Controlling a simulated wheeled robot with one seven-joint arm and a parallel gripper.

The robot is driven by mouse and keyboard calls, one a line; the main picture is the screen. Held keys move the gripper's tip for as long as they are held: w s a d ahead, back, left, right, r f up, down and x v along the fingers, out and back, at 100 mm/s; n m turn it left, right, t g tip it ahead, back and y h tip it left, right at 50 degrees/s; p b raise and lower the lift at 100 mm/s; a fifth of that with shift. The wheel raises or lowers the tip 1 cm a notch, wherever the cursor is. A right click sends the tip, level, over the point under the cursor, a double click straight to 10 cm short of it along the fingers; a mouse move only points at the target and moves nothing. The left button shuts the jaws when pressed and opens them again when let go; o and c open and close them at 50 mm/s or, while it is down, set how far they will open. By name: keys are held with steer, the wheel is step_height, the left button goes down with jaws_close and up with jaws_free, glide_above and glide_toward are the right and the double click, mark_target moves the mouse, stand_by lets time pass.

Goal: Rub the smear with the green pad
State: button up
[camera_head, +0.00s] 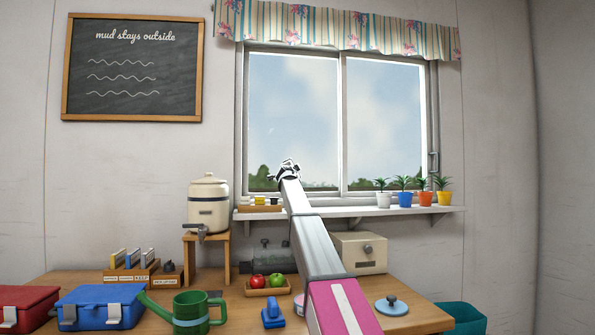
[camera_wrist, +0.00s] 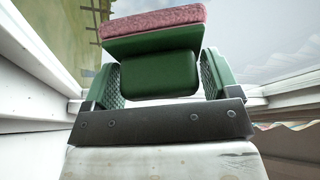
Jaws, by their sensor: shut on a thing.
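My gripper (camera_head: 289,170) is at the end of my outstretched arm, in front of the lower middle of the window (camera_head: 295,110). In the wrist view my gripper (camera_wrist: 162,82) is shut on the green pad (camera_wrist: 160,73), one textured finger on each side of its grip. The pad has a pink, rough face (camera_wrist: 158,19) that points away from the gripper. In the head view my arm and gripper hide the pad. A small, faint pale streak (camera_head: 270,130) shows on the left pane; I cannot tell if it is the smear. I cannot tell whether the pad touches the glass.
The window sill (camera_head: 345,214) bears several potted plants (camera_head: 405,199) at the right and small items at the left. A beige dispenser (camera_head: 208,203) stands left of the window. A patterned valance (camera_head: 335,28) hangs above. The bench below holds a green watering can (camera_head: 190,312) and boxes.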

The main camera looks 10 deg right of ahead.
steer(key=a, duration=0.5)
steer(key=shift+w, duration=0.1)
stand_by(0.3)
steer(key=s, duration=0.6)
steer(key=shift+s+d, duration=0.15)
stand_by(0.4)
steer(key=s, duration=0.3)
stand_by(0.5)
